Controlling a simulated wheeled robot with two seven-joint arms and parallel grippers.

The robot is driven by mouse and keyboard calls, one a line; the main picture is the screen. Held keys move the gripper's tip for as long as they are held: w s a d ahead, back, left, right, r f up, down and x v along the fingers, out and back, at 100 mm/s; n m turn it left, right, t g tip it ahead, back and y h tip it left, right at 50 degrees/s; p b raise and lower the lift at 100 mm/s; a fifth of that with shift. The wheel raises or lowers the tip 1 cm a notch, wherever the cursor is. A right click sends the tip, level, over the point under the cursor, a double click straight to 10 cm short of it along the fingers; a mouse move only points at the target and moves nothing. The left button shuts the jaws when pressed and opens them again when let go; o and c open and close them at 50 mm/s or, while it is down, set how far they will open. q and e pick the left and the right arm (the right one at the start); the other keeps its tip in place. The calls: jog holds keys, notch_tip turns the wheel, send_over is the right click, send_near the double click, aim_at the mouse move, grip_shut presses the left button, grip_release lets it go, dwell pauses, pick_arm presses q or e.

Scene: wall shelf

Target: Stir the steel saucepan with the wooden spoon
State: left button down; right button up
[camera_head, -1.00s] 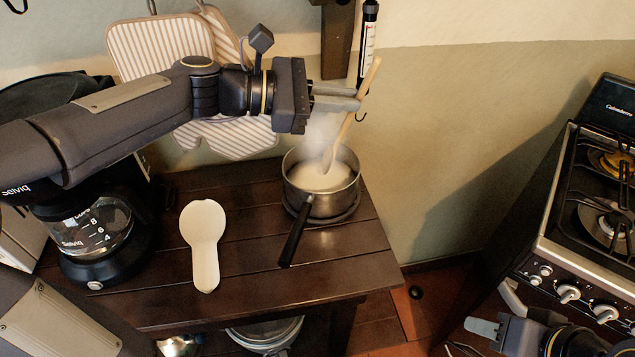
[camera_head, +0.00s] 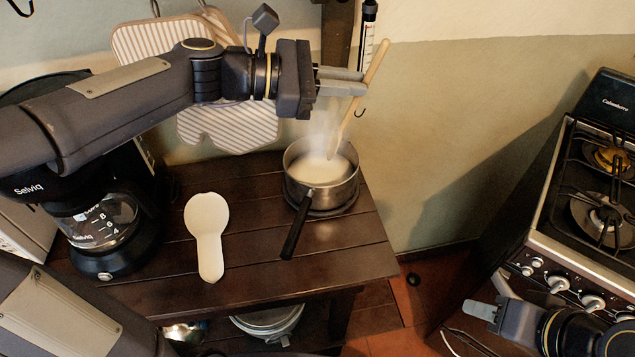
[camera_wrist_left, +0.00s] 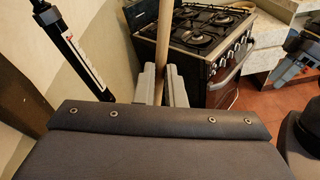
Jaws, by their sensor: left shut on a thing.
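The steel saucepan (camera_head: 336,190) stands on the dark wooden table, its black handle (camera_head: 296,228) pointing to the front left. It holds a pale, steaming liquid (camera_head: 320,171). The wooden spoon (camera_head: 374,66) is tilted, its upper end leaning right and its lower end inside the saucepan at the liquid. My left gripper (camera_head: 345,81) is shut on the spoon's handle above the pan; the handle (camera_wrist_left: 164,40) also shows between its fingers (camera_wrist_left: 160,85) in the left wrist view. My right gripper (camera_head: 484,311) is at the lower right, away from the pan; its jaw opening is unclear.
A white spoon rest (camera_head: 207,222) lies left of the pan on the table (camera_head: 255,262). A coffee maker (camera_head: 105,225) stands further left. Striped mitts (camera_head: 230,125) and a black tool (camera_head: 368,25) hang on the wall. A stove (camera_head: 590,215) stands at right.

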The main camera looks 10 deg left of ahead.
jog(key=shift+r, duration=0.1)
notch_tip(320, 180, up, 5)
jog(key=p, duration=0.5)
